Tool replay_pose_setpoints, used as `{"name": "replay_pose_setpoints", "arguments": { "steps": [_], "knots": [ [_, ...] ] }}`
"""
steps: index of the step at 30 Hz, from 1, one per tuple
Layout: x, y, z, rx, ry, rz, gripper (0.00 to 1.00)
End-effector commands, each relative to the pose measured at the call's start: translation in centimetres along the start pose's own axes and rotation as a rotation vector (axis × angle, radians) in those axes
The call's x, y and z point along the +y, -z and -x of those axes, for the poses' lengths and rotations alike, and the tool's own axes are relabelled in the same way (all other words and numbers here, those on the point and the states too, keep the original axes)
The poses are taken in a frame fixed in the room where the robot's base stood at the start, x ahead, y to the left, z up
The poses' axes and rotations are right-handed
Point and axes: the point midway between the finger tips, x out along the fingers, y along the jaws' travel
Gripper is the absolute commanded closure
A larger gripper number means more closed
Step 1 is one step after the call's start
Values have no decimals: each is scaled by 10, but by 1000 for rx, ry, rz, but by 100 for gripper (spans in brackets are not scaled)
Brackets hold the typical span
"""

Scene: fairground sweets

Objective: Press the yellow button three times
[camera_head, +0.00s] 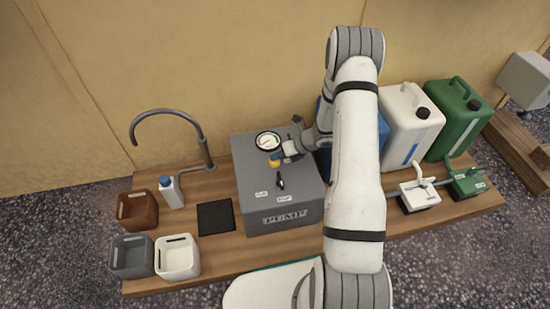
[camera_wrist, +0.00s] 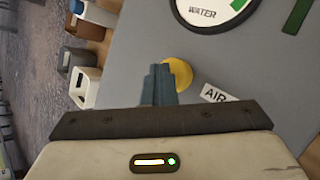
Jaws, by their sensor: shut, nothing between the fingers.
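The yellow button (camera_wrist: 179,74) is a round knob on the top of the grey pump box (camera_head: 287,199). In the wrist view it lies right at the tips of my gripper (camera_wrist: 160,68), partly hidden behind them. My gripper's fingers are closed together and empty. In the head view the yellow button (camera_head: 274,162) shows just left of my gripper (camera_head: 283,155). The tips are at or very near the button; I cannot tell whether they touch it.
A round gauge (camera_head: 268,141) sits behind the button and a black switch (camera_head: 280,181) in front. A tap (camera_head: 206,150), a bottle (camera_head: 171,192) and small bins (camera_head: 178,258) stand to the left. White (camera_head: 408,122) and green (camera_head: 455,118) canisters stand to the right.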

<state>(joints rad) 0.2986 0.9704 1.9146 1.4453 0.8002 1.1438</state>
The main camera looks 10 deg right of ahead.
Motion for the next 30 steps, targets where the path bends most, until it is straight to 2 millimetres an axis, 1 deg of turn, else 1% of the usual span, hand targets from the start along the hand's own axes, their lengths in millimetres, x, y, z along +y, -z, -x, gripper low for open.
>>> {"name": "replay_pose_setpoints", "arguments": {
  "steps": [9,22,30],
  "knots": [
    [10,-10,14,1,0,0,100],
    [12,-12,16,0,0,0,100],
    [24,-24,34,0,0,0,100]
  ]
}}
